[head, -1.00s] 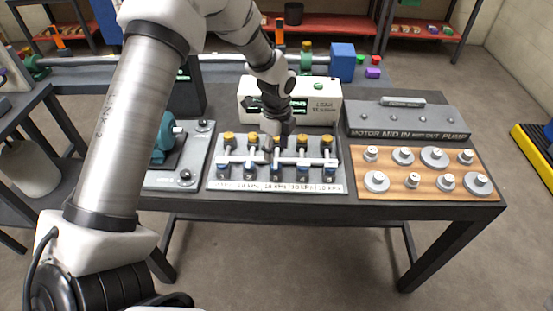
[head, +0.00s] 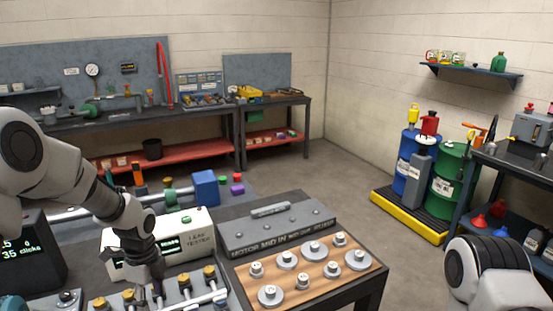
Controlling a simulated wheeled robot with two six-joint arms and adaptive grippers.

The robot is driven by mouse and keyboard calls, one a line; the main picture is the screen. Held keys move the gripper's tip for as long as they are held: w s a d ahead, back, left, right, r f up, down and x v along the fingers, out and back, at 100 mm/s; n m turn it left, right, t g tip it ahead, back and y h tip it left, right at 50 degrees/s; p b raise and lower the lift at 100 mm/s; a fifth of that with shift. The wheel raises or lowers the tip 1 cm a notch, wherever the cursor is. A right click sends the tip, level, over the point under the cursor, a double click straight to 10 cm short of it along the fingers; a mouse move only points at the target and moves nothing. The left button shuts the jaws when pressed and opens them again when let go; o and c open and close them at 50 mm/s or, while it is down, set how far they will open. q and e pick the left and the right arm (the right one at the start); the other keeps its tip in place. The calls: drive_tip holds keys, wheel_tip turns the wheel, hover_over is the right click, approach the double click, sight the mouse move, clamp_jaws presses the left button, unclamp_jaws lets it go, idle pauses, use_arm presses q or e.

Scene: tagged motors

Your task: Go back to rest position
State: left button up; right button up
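My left arm comes in from the left in the head view. Its dark gripper (head: 152,282) points down at the valve manifold (head: 183,304), among the brass-topped valves. The fingertips are small and dark there, so I cannot tell whether they are open, shut, or touching a valve. Part of my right arm shows at the lower right edge; its gripper is out of view. The manifold is cut off by the bottom edge of the picture.
A leak tester (head: 187,236) stands behind the manifold. A grey motor block (head: 277,231) and a wooden board (head: 328,284) with several metal weights are to its right. Drums (head: 448,180) stand on a yellow-edged pallet at the right. Open floor lies between.

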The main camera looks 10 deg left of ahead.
use_arm(q)
drive_tip(key=s+d+f+n+g, duration=0.1)
drive_tip(key=s+d+f+n, duration=0.25)
drive_tip(key=s+f, duration=0.55)
drive_tip(key=s+d+f+n+g, duration=0.1)
drive_tip(key=s+d+f+n, duration=0.4)
drive_tip(key=s, duration=0.7)
drive_tip(key=s+d+f+n+g, duration=0.1)
drive_tip(key=s+f+n, duration=0.1)
drive_tip(key=s+f, duration=0.75)
drive_tip(key=w+n+t, duration=0.1)
drive_tip(key=n, duration=0.2)
drive_tip(key=w+r+n+t, duration=0.1)
drive_tip(key=n, duration=0.2)
drive_tip(key=w+a+n+t, duration=0.1)
drive_tip(key=n, duration=0.2)
drive_tip(key=shift+w+r+t, duration=0.1)
drive_tip(key=shift+r+t, duration=0.15)
drive_tip(key=shift+t, duration=0.15)
